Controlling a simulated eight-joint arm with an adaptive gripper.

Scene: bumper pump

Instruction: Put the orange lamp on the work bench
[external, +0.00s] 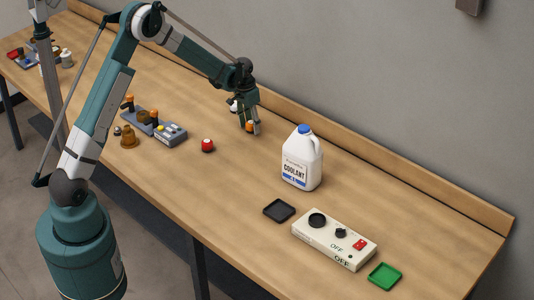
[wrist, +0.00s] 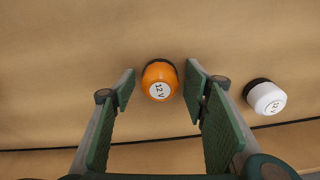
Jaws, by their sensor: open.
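The orange lamp (wrist: 158,82) stands on the work bench (wrist: 60,80), its round top marked "12 V" facing the wrist camera. In the external view the orange lamp (external: 250,126) shows at my gripper's fingers. My gripper (wrist: 160,95) is open, with one finger on each side of the lamp and visible gaps between. In the external view my gripper (external: 249,128) is low over the back part of the bench (external: 400,190). The lamp's underside is hidden.
A white lamp (wrist: 267,98) stands close to the right finger. A red lamp (external: 207,145), a coolant jug (external: 302,160), a switch box (external: 334,238), a black tray (external: 279,210) and a green tray (external: 384,276) stand rightward or nearer. A grey terminal block (external: 158,128) is left.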

